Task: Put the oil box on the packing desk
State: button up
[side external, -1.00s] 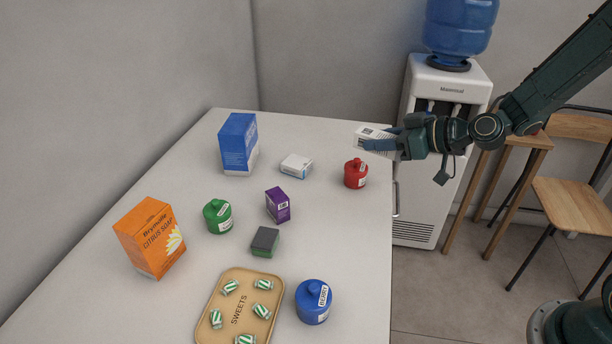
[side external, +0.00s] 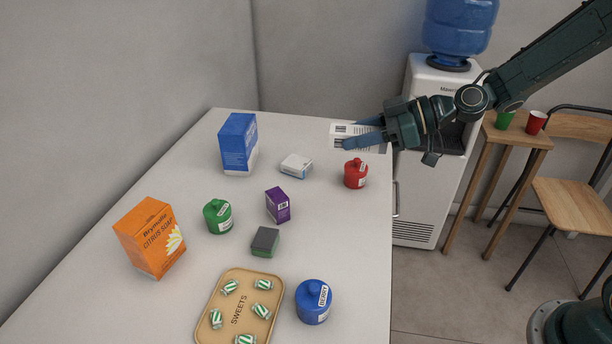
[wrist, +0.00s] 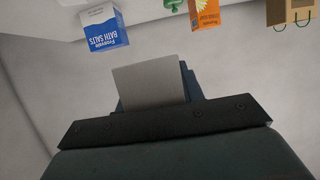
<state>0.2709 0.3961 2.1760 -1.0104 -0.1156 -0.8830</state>
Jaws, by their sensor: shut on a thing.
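My gripper (side external: 366,140) is shut on a white box (side external: 350,129) with a printed label and barcode-like marks. It holds the box in the air above the back right part of the white table (side external: 330,245), behind and above the red jar (side external: 355,173). I cannot read the name on the box. In the wrist view the box shows as a plain pale face (wrist: 150,86) between the fingers. Which surface is the packing desk is not marked in these frames.
On the table are a blue box (side external: 238,145), a small white box (side external: 296,165), a purple box (side external: 278,205), a green jar (side external: 218,217), an orange soap box (side external: 150,238), a grey-green block (side external: 265,241), a sweets tray (side external: 238,320) and a blue jar (side external: 313,303). A paper bag (wrist: 290,12) shows in the wrist view.

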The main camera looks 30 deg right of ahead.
send_over(350, 220)
jog(key=f, duration=1.5)
jog(key=shift+a+f, duration=0.1)
jog(key=shift+a, duration=0.1)
jog(key=shift+f, duration=0.1)
jog(key=shift+f, duration=2.1)
jog(key=shift+f, duration=0.15)
jog(key=o, duration=1)
jog(key=shift+d, duration=0.1)
jog(key=v, duration=1.3)
jog(key=shift+s+r, duration=0.25)
jog(key=shift+r, duration=0.05)
